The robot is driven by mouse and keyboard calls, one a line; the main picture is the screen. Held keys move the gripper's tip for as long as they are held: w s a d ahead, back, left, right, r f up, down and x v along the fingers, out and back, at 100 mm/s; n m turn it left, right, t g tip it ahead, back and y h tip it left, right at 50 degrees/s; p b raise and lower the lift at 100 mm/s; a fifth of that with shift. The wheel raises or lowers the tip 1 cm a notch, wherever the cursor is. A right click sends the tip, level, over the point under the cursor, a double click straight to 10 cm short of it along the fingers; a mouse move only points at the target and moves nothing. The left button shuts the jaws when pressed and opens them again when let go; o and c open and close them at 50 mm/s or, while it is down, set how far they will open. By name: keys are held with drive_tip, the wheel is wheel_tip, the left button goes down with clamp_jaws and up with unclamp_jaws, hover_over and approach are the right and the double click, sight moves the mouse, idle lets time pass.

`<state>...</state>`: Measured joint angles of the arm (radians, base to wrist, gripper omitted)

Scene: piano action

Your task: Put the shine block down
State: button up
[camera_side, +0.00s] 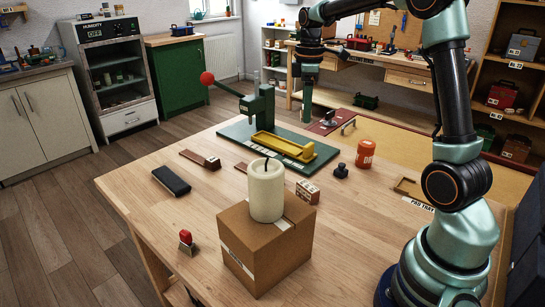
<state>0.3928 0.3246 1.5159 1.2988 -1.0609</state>
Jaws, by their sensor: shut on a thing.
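My gripper (306,112) points down at the upper middle of the side view, above the far part of the wooden workbench. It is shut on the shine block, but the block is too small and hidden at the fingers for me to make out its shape. The gripper is well above the bench top, behind and right of the green lever press (262,105).
A cardboard box (262,245) with a cream candle (266,190) on it stands near the front. A dark block (171,181), a red-handled stamp (186,240), an orange jar (365,154) and a pad tray (408,187) lie around.

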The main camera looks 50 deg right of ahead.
drive_tip(key=s+d+m, duration=0.4)
drive_tip(key=s+d, duration=0.1)
drive_tip(key=s, duration=0.5)
drive_tip(key=m, duration=0.4)
hover_over(363, 203)
wheel_tip(363, 203, down, 3)
wheel_tip(363, 203, down, 20)
drive_tip(key=shift+s+r, duration=0.1)
drive_tip(key=shift+r, duration=0.15)
drive_tip(key=shift+f, duration=0.1)
drive_tip(key=o, duration=1.3)
drive_tip(key=shift+o, duration=0.2)
wheel_tip(363, 203, up, 12)
